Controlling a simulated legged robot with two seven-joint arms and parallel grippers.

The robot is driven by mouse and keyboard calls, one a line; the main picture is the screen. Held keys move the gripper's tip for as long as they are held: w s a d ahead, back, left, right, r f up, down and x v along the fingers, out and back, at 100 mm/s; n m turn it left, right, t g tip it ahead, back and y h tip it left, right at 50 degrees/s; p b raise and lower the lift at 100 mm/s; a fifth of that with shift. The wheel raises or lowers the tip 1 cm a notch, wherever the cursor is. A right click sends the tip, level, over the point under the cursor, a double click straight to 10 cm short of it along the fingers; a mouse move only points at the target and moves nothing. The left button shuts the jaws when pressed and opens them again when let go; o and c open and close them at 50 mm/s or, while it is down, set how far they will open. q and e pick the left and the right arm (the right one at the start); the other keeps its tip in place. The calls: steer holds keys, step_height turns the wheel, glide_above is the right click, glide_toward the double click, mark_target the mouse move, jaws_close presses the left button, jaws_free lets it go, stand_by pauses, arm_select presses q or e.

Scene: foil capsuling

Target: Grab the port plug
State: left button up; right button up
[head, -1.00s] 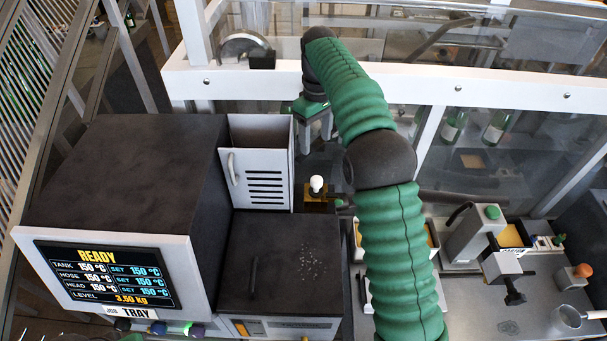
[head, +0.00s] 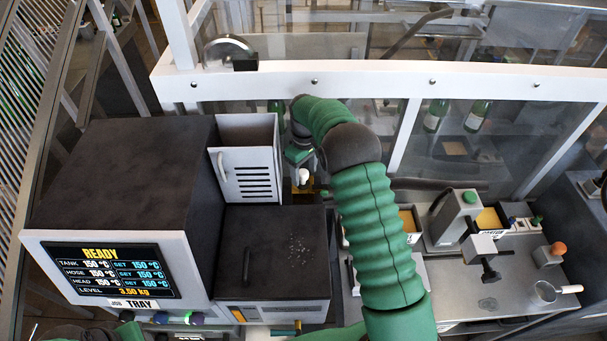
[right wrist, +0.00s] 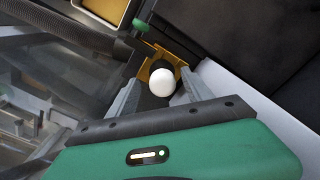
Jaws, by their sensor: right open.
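The port plug (right wrist: 162,82) has a round white knob on a dark stem and sits in a yellow bracket in the right wrist view. Its white knob also shows in the head view (head: 304,176), just right of the white slotted panel. My right gripper (right wrist: 160,92) is open, with one grey finger on each side of the knob. I cannot tell whether either finger touches it. In the head view my right gripper (head: 302,168) is at the knob and mostly hides the bracket. I cannot make out my left gripper.
A dark heater unit with a READY screen (head: 108,270) stands at left, beside the white slotted panel (head: 248,175) and a low dark lid (head: 270,245). A white frame rail (head: 380,80) crosses behind. A bench (head: 500,285) with a clamp stand lies at right.

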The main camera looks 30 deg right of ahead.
steer(key=shift+f, duration=0.25)
steer(key=shift+w+a, duration=0.25)
steer(key=c, duration=0.6)
steer(key=shift+s+r, duration=0.1)
jaws_close()
steer(key=shift+d, duration=0.1)
steer(key=shift+d, duration=0.1)
